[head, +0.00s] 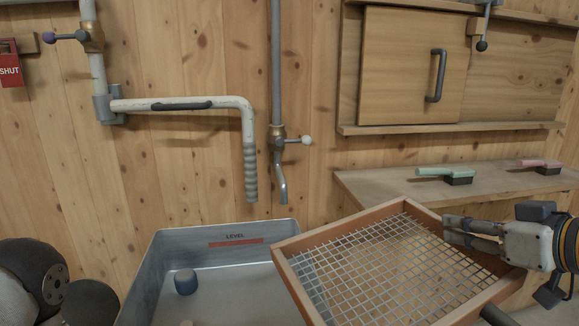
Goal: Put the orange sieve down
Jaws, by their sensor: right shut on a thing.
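The orange sieve (283,268) has a square orange-brown wooden frame and a grey wire mesh. It is in the lower right of the head view, tilted, with its left corner over the right side of the metal trough. My right gripper (474,232) reaches in from the right and is shut on the sieve's right-hand frame side. Whether the sieve touches anything below cannot be told. A dark handle-like bar shows at its lower right. My left gripper is not in view.
A grey metal trough (160,262) marked LEVEL holds a dark blue-grey knob (186,281). A wooden shelf (380,187) at the right carries a green-handled brush (446,174) and a pink-handled brush (541,165). A swing pipe (250,170) and a tap (281,165) hang above the trough.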

